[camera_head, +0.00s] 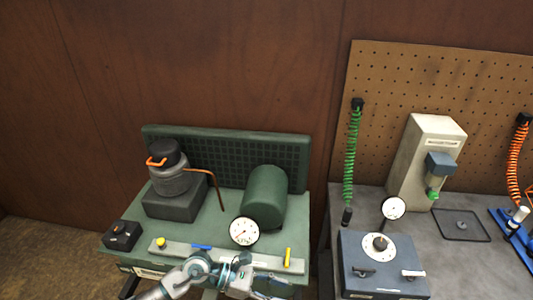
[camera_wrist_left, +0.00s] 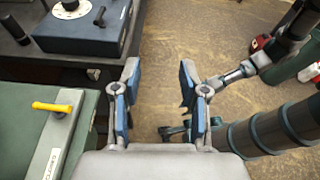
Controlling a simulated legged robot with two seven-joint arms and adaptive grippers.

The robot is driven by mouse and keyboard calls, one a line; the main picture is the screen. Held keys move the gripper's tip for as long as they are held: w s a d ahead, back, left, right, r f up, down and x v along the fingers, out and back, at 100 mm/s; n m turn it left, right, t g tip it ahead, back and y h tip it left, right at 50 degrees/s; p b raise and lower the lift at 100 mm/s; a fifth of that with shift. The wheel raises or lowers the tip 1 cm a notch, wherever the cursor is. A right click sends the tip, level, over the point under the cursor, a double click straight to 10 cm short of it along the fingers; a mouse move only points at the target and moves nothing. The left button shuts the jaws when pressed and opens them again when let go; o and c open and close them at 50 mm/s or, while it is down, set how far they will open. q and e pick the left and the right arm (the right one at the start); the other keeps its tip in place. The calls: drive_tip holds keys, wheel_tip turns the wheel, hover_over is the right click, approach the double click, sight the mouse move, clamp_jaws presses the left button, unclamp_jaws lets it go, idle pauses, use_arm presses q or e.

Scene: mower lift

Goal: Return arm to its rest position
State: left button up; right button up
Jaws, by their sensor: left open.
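My left arm (camera_head: 198,268) comes in along the bottom edge of the head view, in front of the green bench (camera_head: 212,215). My left gripper (camera_head: 272,286) is at the bench's front edge, beneath the white round gauge (camera_head: 244,231), partly cut off by the picture. In the left wrist view the left gripper (camera_wrist_left: 158,98) is open, its two blue-padded fingers apart with nothing between them. Below and beyond the fingers is brown floor. I cannot make out my right gripper in either view.
The green bench carries a grey canister (camera_head: 172,179), a green cylinder (camera_head: 265,197), and a strip with a yellow lever (camera_head: 287,257). It shows near the left gripper in the wrist view too, its yellow lever (camera_wrist_left: 52,108) close. A grey control box (camera_head: 382,263) sits on the right-hand bench.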

use_arm(q)
wheel_tip(320, 180, up, 8)
drive_tip(key=w+d+n+t+h, duration=0.1)
drive_tip(key=n+t+h, duration=0.55)
drive_tip(key=n, duration=0.35)
drive_tip(key=w+a+f+n+t+y, duration=0.1)
drive_tip(key=w+a+n+t+y, duration=0.55)
drive_tip(key=n+t, duration=0.95)
drive_tip(key=s+a+f+n+g+y, duration=0.1)
drive_tip(key=a+f+n+g+y, duration=0.1)
drive_tip(key=a+f+n+y, duration=0.6)
drive_tip(key=a+f+n+g+y, duration=0.3)
drive_tip(key=a+f+n+y, duration=0.2)
drive_tip(key=f+n, duration=0.5)
drive_tip(key=s+a+f+n+g+y, duration=0.1)
drive_tip(key=s+a+f+n+g, duration=0.4)
drive_tip(key=s+f, duration=0.55)
drive_tip(key=s+f+n+g, duration=0.4)
drive_tip(key=s+f+g, duration=0.3)
drive_tip(key=s, duration=0.6)
drive_tip(key=s+f+g, duration=0.1)
drive_tip(key=s+f, duration=0.2)
drive_tip(key=f, duration=1.2)
drive_tip(key=s+f+g, duration=0.1)
drive_tip(key=s+f, duration=0.2)
drive_tip(key=f, duration=1.1)
drive_tip(key=shift+a+f+m, duration=0.2)
drive_tip(key=shift+f+m, duration=0.1)
drive_tip(key=shift+f, duration=0.1)
